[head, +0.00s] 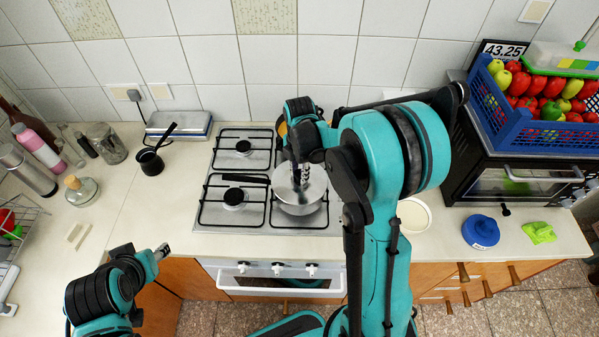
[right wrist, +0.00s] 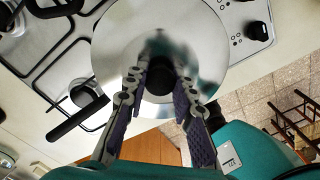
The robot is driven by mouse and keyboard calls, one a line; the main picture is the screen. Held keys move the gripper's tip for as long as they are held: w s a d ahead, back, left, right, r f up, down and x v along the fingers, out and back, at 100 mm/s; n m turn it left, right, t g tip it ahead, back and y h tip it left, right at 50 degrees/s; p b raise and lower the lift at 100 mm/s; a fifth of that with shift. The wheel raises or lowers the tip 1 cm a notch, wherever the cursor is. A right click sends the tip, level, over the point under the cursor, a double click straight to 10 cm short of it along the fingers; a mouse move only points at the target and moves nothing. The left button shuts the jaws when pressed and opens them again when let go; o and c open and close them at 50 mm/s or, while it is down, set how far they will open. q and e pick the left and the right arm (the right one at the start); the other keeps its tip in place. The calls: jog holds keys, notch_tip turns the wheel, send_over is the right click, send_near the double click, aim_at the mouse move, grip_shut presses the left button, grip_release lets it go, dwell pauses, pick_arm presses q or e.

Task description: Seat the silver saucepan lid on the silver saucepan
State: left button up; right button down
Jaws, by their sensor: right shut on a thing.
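The silver saucepan (head: 300,209) stands on the front right burner, its black handle (head: 246,178) pointing left. The silver saucepan lid (head: 313,187) is right over it and hides its opening. I cannot tell whether the lid touches the rim. My right gripper (head: 298,184) points down and is shut on the lid's black knob. In the right wrist view the lid (right wrist: 205,50) is a wide shiny disc with the fingers (right wrist: 160,85) on either side of the knob, and the saucepan handle (right wrist: 78,118) shows at left. My left gripper (head: 162,251) is away at lower left, its fingers too small to judge.
The hob (head: 222,215) has free left burners. An orange thing (head: 282,130) shows partly behind my right arm. A blue crate of fruit (head: 490,105) sits on the oven at right.

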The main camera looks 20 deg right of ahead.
jog(key=shift+f+b, duration=0.2)
jog(key=shift+b, duration=0.1)
dwell(0.4)
jog(key=shift+c, duration=2.4)
grip_release()
jog(key=shift+r, duration=0.1)
jog(key=shift+r+p, duration=2.75)
jog(key=shift+r, duration=1.25)
jog(key=shift+f, duration=0.1)
